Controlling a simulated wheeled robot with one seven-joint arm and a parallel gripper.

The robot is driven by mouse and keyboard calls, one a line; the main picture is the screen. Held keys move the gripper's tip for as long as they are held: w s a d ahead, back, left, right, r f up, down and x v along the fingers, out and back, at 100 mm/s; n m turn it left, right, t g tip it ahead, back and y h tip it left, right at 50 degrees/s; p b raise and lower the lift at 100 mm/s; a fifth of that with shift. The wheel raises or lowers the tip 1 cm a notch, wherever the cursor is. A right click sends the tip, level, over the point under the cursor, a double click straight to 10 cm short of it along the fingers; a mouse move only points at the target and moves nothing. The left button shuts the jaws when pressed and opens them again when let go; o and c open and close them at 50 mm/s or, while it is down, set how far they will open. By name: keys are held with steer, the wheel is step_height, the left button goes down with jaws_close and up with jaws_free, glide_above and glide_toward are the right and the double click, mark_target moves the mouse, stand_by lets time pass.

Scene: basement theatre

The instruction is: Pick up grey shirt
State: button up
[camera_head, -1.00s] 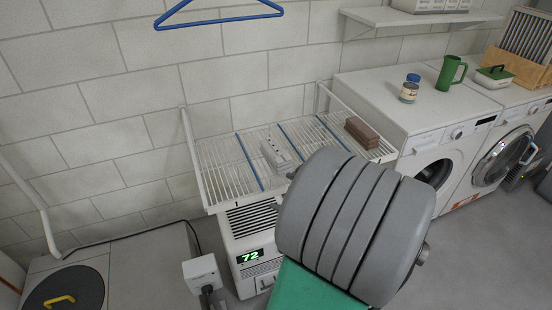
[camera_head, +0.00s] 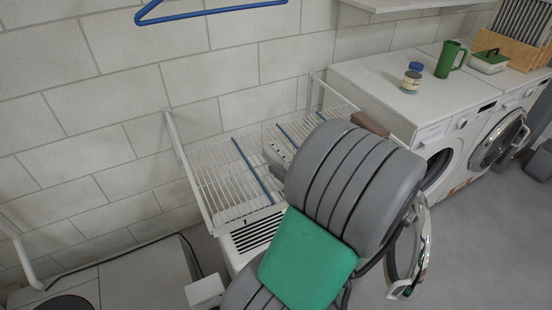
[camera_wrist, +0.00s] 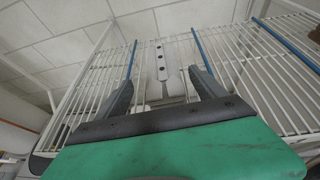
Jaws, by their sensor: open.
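I cannot make out a grey shirt in any view. My gripper (camera_wrist: 161,80) is open in the wrist view, its two dark fingers spread apart over the white wire rack (camera_wrist: 232,62). A pale strip with dark holes (camera_wrist: 161,58) lies on the rack ahead of and between the fingers. A whitish shape, not clear, shows between the fingers just behind it. In the head view the rack (camera_head: 222,188) is fixed to the wall, and my arm hides its right front part and most of my gripper.
A blue hanger (camera_head: 208,12) hangs above the rack. A brown block (camera_head: 370,124) sits at its right end. To the right stand white washers (camera_head: 385,92) with a jar (camera_head: 410,82), green mug (camera_head: 449,60) and wooden crate (camera_head: 515,50). A white appliance (camera_head: 258,236) stands below the rack.

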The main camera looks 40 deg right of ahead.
mark_target(281, 158)
steer(key=x, duration=0.4)
steer(key=b+x, duration=0.1)
steer(key=x, duration=0.1)
steer(key=shift+d, duration=0.35)
steer(key=shift+s+r, duration=0.1)
steer(key=c, duration=1.5)
